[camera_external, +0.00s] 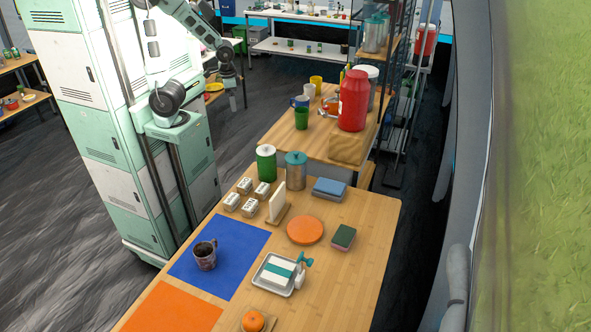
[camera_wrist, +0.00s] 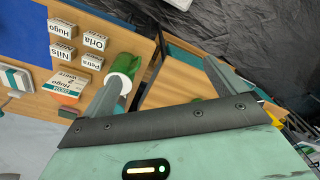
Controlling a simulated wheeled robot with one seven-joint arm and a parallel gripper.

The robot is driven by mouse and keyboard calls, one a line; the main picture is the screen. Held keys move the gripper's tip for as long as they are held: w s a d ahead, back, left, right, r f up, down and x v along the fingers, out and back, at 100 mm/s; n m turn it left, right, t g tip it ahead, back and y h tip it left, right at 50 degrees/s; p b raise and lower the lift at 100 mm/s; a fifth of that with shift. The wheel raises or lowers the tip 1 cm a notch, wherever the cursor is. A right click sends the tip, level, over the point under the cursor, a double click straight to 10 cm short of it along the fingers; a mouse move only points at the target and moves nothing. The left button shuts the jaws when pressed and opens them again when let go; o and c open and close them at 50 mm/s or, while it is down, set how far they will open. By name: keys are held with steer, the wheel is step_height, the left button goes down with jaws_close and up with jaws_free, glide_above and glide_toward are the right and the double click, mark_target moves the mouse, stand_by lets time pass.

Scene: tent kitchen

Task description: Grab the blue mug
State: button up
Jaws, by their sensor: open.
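A small blue mug (camera_external: 299,101) stands on the far wooden table in the external view, among a white cup (camera_external: 309,90), a yellow cup (camera_external: 316,82) and a green cup (camera_external: 301,118). I cannot make out the blue mug in the wrist view. My gripper (camera_external: 229,74) is raised to the left of that table, apart from the mug. In the wrist view my gripper (camera_wrist: 166,72) has its fingers spread with nothing held between them. A green can with a white lid (camera_wrist: 122,72) shows beyond the left finger.
A red container (camera_external: 354,100) and a metal canister (camera_external: 296,171) stand nearby. The near table holds white name boxes (camera_external: 247,186), an orange disc (camera_external: 305,230), a tray (camera_external: 276,274) and a dark mug (camera_external: 205,256) on a blue mat (camera_external: 237,235). A shelf rack (camera_external: 398,110) borders the far table's right.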

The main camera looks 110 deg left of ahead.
steer(key=w+a+f+m+t+y+b, duration=0.1)
steer(key=a+f+m+y, duration=0.15)
steer(key=a, duration=0.35)
steer(key=w+a+f+m+y+b, duration=0.1)
steer(key=a+f+m+b, duration=0.15)
steer(key=a, duration=0.25)
steer(key=m+t+y+b, duration=0.55)
steer(key=m+t, duration=0.25)
steer(key=m, duration=2.1)
glide_toward(299, 105)
steer(key=s+d+r, duration=0.2)
steer(key=s+r, duration=0.1)
steer(key=s, duration=0.1)
steer(key=p+x, duration=0.1)
steer(key=x, duration=0.4)
steer(key=p+x, duration=0.1)
steer(key=x, duration=0.5)
steer(key=p+x, duration=0.1)
steer(key=x, duration=0.5)
steer(key=shift+s+a+r, duration=0.15)
steer(key=shift+a+r, duration=0.25)
steer(key=c, duration=1.1)
